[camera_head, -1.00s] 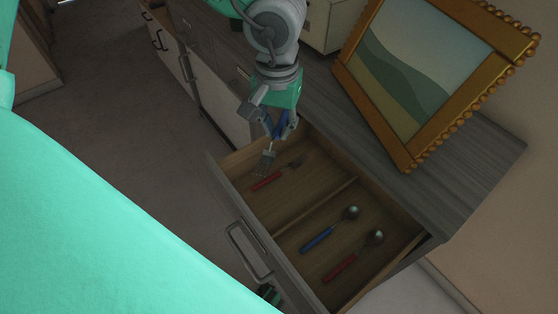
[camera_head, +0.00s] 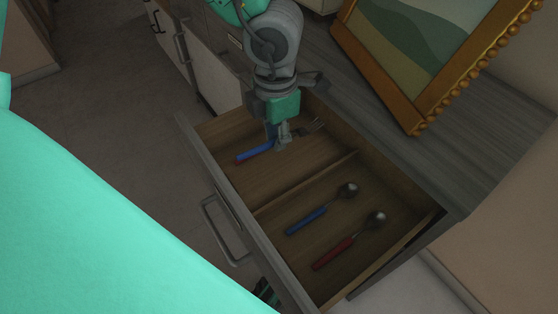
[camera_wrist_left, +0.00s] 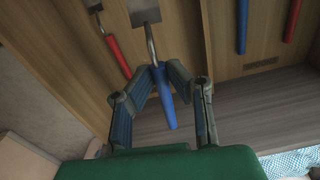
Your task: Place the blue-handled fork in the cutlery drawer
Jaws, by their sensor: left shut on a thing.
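My left gripper (camera_head: 282,138) reaches down into the rear-left compartment of the open cutlery drawer (camera_head: 255,232). It is shut on the blue-handled fork (camera_head: 257,151), whose metal head points right in the head view. In the left wrist view, the fork's blue handle (camera_wrist_left: 165,95) sits between the fingertips (camera_wrist_left: 160,70). I cannot tell whether the fork touches the drawer floor. A red-handled fork (camera_wrist_left: 118,55) lies beside it; in the head view it is mostly hidden behind the blue handle. Part of my right gripper (camera_head: 266,292) seems to show, dark, below the drawer front.
A divider (camera_head: 300,188) splits the drawer. The nearer compartment holds a blue-handled spoon (camera_head: 307,221) and a red-handled spoon (camera_head: 333,253). A gold-framed picture (camera_head: 405,113) stands on the grey counter (camera_head: 450,165) right of the drawer.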

